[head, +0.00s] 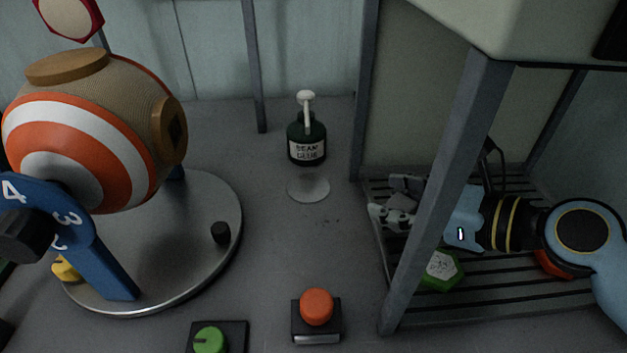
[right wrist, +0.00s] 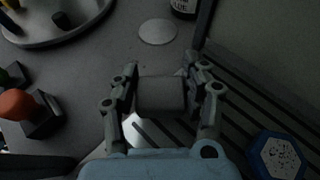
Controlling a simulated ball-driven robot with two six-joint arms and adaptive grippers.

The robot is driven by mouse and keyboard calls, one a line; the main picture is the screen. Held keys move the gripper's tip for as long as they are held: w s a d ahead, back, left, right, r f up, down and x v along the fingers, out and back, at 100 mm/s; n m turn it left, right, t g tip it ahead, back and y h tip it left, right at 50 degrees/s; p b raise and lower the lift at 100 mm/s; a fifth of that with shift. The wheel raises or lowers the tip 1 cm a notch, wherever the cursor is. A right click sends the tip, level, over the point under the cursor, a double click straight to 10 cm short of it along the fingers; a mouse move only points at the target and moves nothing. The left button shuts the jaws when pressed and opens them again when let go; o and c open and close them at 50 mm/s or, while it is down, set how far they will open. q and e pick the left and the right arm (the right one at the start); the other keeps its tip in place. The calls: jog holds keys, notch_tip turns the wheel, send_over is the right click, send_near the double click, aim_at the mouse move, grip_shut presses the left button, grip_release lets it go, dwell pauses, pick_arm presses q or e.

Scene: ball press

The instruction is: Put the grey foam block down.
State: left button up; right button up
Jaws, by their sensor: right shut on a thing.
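The grey foam block (right wrist: 160,97) shows in the right wrist view, between the two fingers of my right gripper (right wrist: 162,85). The fingers press on its left and right sides. In the head view my right gripper (head: 393,202) reaches in from the right, behind a grey post, over the left edge of the slatted rack (head: 480,300). There I cannot clearly tell the block from the fingers. How high the block is above the rack is hard to tell. My left gripper is not in view.
A green hexagonal piece (head: 441,268) and an orange-red piece (head: 553,263) lie on the rack; a blue-rimmed hexagonal piece (right wrist: 278,157) shows in the right wrist view. A glue bottle (head: 307,138), a orange button (head: 316,307) and a large striped ball (head: 130,120) stand left. Open grey surface lies between.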

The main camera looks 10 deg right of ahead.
jog(key=shift+a+f, duration=0.2)
send_over(305, 185)
jog(key=shift+f+p, duration=0.15)
jog(key=shift+p, duration=0.2)
notch_tip(305, 185, down, 4)
jog(key=shift+r+b, duration=0.2)
jog(key=shift+b, duration=0.35)
jog(key=shift+r, duration=0.1)
jog(key=o, duration=0.8)
jog(key=shift+o, duration=0.2)
